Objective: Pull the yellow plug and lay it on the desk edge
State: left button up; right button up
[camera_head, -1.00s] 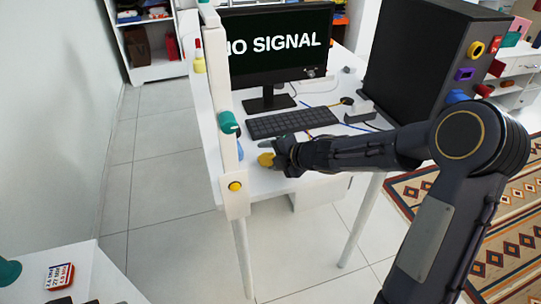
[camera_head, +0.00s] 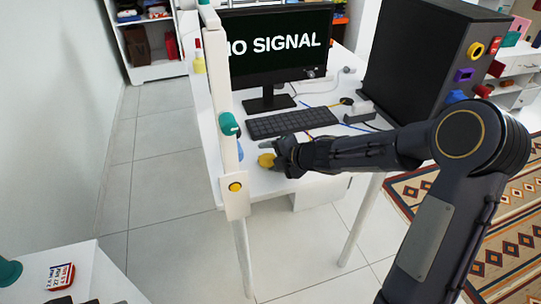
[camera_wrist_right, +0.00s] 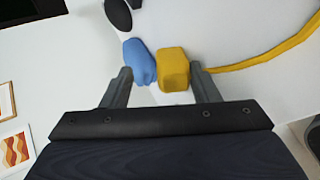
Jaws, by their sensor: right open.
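The yellow plug (camera_head: 266,160) is at the near edge of the white desk (camera_head: 205,125), left of my right gripper (camera_head: 277,158). In the right wrist view the yellow plug (camera_wrist_right: 174,69) lies between the open fingertips of my right gripper (camera_wrist_right: 162,82), nearer the right finger. A yellow cord (camera_wrist_right: 260,63) runs off to the right on the white surface. A blue piece (camera_wrist_right: 140,62) sits beside the plug on its left. I cannot tell whether the plug touches a finger. My left gripper is not in view.
A white upright post (camera_head: 222,85) with a green knob (camera_head: 229,124) and a yellow button (camera_head: 235,187) stands left of the plug. A keyboard (camera_head: 292,122), monitor (camera_head: 275,50) and black tower (camera_head: 430,60) are on the desk. Open floor lies left.

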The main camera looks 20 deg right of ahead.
notch_tip(320, 180, up, 7)
jog(key=s+d+p, duration=0.2)
jog(key=s+p, duration=0.1)
jog(key=p, duration=0.3)
jog(key=shift+f, duration=0.2)
jog(key=shift+w, duration=0.1)
